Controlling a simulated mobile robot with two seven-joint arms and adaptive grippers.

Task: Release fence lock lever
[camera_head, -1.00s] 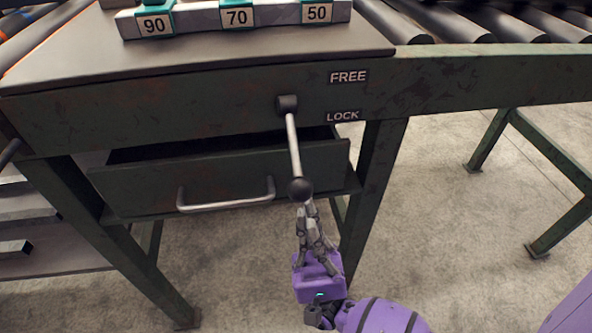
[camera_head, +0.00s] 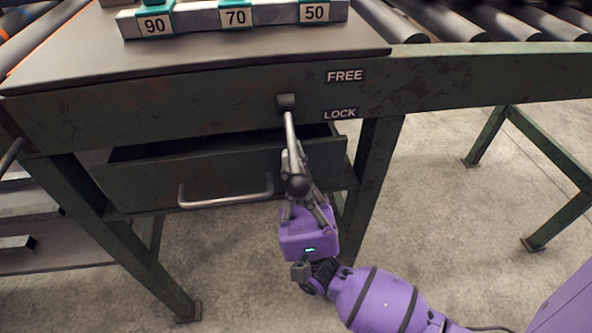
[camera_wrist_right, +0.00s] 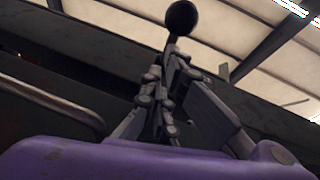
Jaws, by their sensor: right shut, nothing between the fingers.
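The fence lock lever (camera_head: 290,128) is a metal rod with a black ball knob (camera_head: 298,185). It hangs from a black pivot (camera_head: 286,102) on the green table's front, slanting down and slightly right, below the LOCK label (camera_head: 340,114). The FREE label (camera_head: 345,76) is above. My right gripper (camera_head: 294,152) is shut and empty, with its fingers pointing up behind and beside the rod, partly hidden by rod and knob. I cannot tell if they touch. In the wrist view the knob (camera_wrist_right: 182,18) shows above the fingertips (camera_wrist_right: 172,52). My left gripper is out of view.
An open drawer (camera_head: 230,172) with a metal handle (camera_head: 226,202) is just left of the lever. A table leg (camera_head: 372,185) is close on the right. Rollers (camera_head: 480,22) are at the upper right. The floor (camera_head: 450,230) to the right has free room.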

